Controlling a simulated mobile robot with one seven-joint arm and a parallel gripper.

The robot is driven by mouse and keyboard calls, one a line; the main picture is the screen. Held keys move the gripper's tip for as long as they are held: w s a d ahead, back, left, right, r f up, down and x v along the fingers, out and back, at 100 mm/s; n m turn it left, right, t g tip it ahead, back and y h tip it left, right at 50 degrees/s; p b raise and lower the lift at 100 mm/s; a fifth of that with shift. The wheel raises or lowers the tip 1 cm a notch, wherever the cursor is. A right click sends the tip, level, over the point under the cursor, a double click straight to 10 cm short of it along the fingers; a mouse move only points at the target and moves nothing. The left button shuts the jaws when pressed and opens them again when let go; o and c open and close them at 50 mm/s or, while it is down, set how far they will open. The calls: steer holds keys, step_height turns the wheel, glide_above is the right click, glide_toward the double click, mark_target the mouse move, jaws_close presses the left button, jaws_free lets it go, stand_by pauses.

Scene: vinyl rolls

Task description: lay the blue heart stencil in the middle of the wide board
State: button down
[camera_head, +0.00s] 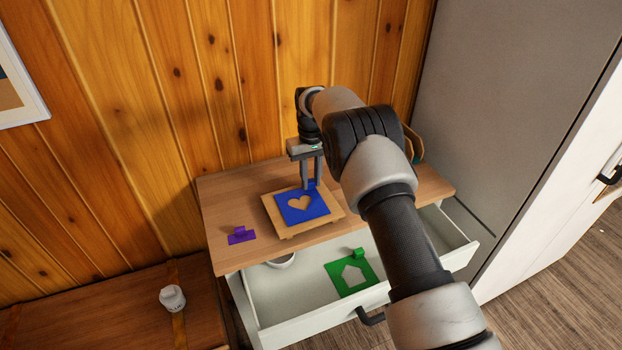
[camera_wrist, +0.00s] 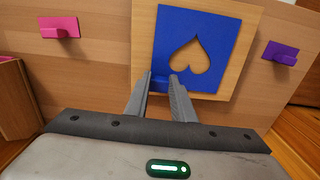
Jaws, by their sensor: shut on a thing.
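The blue heart stencil (camera_head: 298,214) is a flat blue square with a heart-shaped cutout and a small blue grip block at its far edge. It lies over the wide wooden board (camera_head: 334,213) on the cabinet top, near its middle; whether it touches the board I cannot tell. In the wrist view the stencil (camera_wrist: 204,22) shows with board (camera_wrist: 244,43) around it. My gripper (camera_head: 311,187) is above the stencil's far edge, shut on its grip block. In the wrist view, the fingers (camera_wrist: 160,82) partly hide that block.
A purple piece (camera_head: 240,235) lies left of the board. A pink piece (camera_wrist: 60,28) shows in the wrist view. The open drawer (camera_head: 300,306) below holds a green stencil (camera_head: 347,274) and a white round thing (camera_head: 281,261). A white object (camera_head: 172,298) stands on the lower wooden surface.

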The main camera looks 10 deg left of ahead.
steer(key=shift+c, duration=1.2)
jaws_free()
steer(key=shift+f, duration=0.1)
step_height(320, 180, up, 9)
steer(key=p, duration=0.4)
steer(key=shift+p, duration=0.35)
stand_by(0.3)
